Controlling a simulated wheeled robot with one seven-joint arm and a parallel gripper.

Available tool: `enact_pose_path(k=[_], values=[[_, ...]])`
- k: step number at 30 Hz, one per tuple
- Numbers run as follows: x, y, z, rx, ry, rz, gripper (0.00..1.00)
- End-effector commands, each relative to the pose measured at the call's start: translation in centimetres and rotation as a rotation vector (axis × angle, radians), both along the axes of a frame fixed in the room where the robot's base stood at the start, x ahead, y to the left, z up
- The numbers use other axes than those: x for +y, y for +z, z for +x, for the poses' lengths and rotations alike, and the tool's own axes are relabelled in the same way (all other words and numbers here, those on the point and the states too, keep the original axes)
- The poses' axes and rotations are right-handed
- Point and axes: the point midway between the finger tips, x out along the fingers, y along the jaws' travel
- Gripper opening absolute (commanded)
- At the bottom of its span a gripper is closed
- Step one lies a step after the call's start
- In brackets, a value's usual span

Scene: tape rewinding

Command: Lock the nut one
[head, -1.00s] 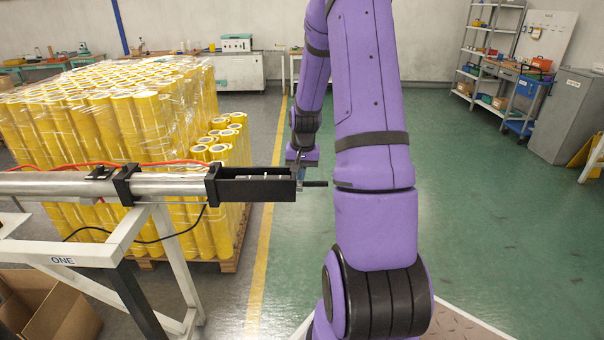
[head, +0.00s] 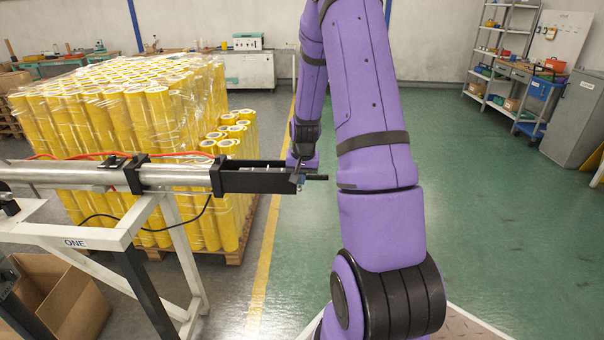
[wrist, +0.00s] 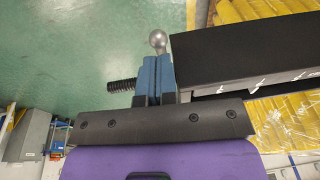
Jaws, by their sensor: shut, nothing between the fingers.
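The machine's black channel (head: 255,178) ends at a dark threaded rod (head: 317,177); the rod also shows in the wrist view (wrist: 122,86), sticking out to the left. A metal ball knob (wrist: 158,38) shows just beyond my fingertips. My gripper (wrist: 156,66) has blue fingers closed together, pointing at the knob and beside the channel's end. In the head view, my gripper (head: 300,178) is small and partly merged with the channel end. The nut itself cannot be made out; the fingers cover part of the rod's base. Whether the fingers touch the knob cannot be told.
A white frame labelled ONE (head: 76,243) carries the metal tube (head: 175,175). A pallet of yellow rolls (head: 130,110) stands behind it. A cardboard box (head: 70,295) is at lower left. The green floor (head: 500,225) on the right is clear.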

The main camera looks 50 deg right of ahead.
Motion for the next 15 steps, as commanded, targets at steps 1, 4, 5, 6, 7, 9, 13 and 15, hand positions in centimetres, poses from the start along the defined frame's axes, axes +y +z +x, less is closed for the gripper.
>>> enact_pose_path(k=[1,4,5,6,7,9,13,15], values=[[0.14,-0.23,-0.12,0.002,0.001,0.001,0.00],[0.28,-0.54,-0.22,0.001,0.001,0.001,0.00],[0.31,-0.60,-0.24,0.001,0.001,0.001,0.00],[0.34,-0.70,-0.26,0.001,0.001,0.001,0.00],[0.37,-0.76,-0.28,0.001,0.001,0.001,0.00],[0.40,-0.87,-0.31,0.000,0.000,0.000,0.00],[0.43,-0.97,-0.33,0.000,0.000,0.000,0.00],[0.44,-0.99,-0.35,0.000,0.000,0.000,0.00]])
